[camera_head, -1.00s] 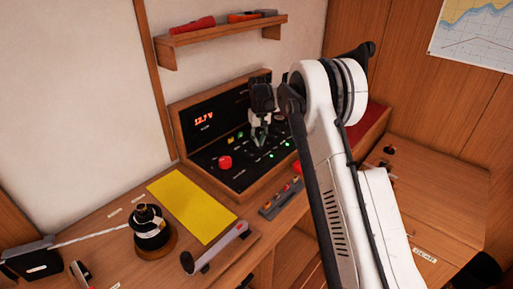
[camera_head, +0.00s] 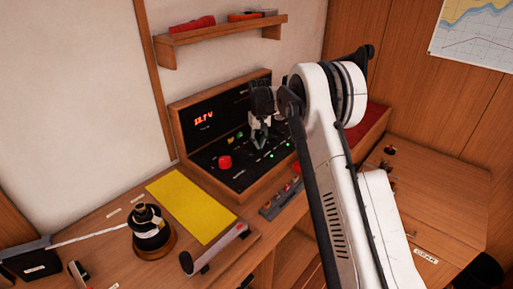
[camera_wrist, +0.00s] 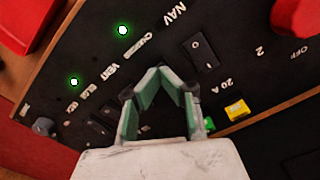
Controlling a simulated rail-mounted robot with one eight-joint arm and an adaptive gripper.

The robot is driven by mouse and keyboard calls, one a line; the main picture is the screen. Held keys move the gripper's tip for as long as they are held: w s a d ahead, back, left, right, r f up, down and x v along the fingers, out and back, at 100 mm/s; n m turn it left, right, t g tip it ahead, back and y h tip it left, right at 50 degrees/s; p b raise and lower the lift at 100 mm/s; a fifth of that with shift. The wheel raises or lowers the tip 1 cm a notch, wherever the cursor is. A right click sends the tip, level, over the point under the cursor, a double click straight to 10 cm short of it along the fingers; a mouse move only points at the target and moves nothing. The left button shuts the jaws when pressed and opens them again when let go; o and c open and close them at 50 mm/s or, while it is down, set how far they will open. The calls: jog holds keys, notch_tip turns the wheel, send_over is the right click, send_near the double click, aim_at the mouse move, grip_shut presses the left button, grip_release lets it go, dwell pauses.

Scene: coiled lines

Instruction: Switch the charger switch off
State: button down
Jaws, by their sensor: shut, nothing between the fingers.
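The black switch panel (camera_head: 215,150) is set in a wooden console at the back of the desk. My gripper (camera_head: 260,144) is over its middle, fingers pointing down. In the wrist view the gripper (camera_wrist: 158,72) is shut and empty, fingertips together close to the panel. A label that seems to read CHARGER (camera_wrist: 137,47) lies just beyond the tips, with a lit green lamp (camera_wrist: 123,30) near it. The charger switch itself appears hidden behind the fingers; its position cannot be seen. Whether the fingertips touch it cannot be told.
One black rocker (camera_wrist: 205,52) is right of the fingers, below NAV; another (camera_wrist: 100,125) is left. A red knob (camera_head: 224,162), a yellow part (camera_wrist: 237,109) and a second green lamp (camera_wrist: 74,82) are nearby. A shelf (camera_head: 220,33) hangs above; a yellow sheet (camera_head: 190,206) lies in front.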

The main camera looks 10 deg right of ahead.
jog(key=shift+f, duration=0.2)
jog(key=shift+r, duration=0.2)
jog(key=shift+r+p, duration=0.75)
jog(key=shift+r, duration=2.6)
